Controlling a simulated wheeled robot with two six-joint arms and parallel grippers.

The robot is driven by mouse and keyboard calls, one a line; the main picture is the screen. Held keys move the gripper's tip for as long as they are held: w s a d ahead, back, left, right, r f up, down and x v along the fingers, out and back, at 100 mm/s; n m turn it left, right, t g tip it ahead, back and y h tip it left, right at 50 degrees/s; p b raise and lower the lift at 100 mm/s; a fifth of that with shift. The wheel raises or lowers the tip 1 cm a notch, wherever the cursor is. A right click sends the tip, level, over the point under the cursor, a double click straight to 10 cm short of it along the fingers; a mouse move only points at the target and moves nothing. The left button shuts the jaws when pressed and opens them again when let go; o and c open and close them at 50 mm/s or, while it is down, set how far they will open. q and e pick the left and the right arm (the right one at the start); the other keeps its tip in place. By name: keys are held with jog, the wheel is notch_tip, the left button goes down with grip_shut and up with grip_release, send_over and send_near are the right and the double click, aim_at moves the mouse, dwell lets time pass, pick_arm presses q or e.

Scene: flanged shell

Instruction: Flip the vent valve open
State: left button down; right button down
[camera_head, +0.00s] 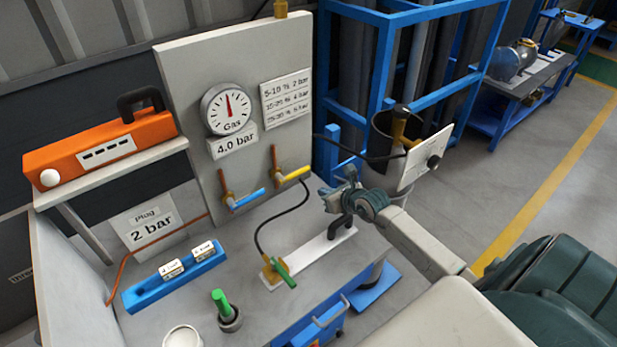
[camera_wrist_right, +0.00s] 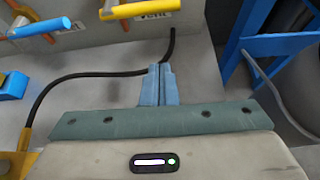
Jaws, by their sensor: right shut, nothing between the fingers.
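The vent valve's yellow lever (camera_head: 292,174) is on the upright grey panel, on a brass pipe, and points right and slightly up. In the right wrist view the yellow lever (camera_wrist_right: 145,9) lies across the top edge above a label that appears to read VENT. My right gripper (camera_head: 338,191) is to the right of the lever and apart from it. Its fingers (camera_wrist_right: 158,72) are shut together with nothing between them. My left gripper is not in view.
A blue lever (camera_head: 248,199) sits just left of the yellow one. A black hose (camera_head: 258,235) curves over the bench to a brass fitting with a green handle (camera_head: 285,272). A white bar with a black handle (camera_head: 320,252) lies below my gripper. A blue frame (camera_head: 345,80) stands behind.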

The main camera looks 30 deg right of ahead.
jog(key=shift+d+f, duration=0.2)
jog(key=shift+d, duration=0.25)
jog(key=shift+w, duration=0.1)
jog(key=p+x, duration=0.1)
jog(key=x, duration=0.9)
jog(key=shift+f+p, duration=0.15)
jog(key=shift+p, duration=0.2)
notch_tip(320, 180, up, 3)
jog(key=shift+w+f+p, duration=0.1)
jog(key=shift+w+p, duration=0.05)
jog(key=shift+p, duration=1.05)
jog(key=shift+r+p, duration=0.4)
jog(key=shift+r, duration=0.25)
jog(key=shift+w+d+f, duration=0.1)
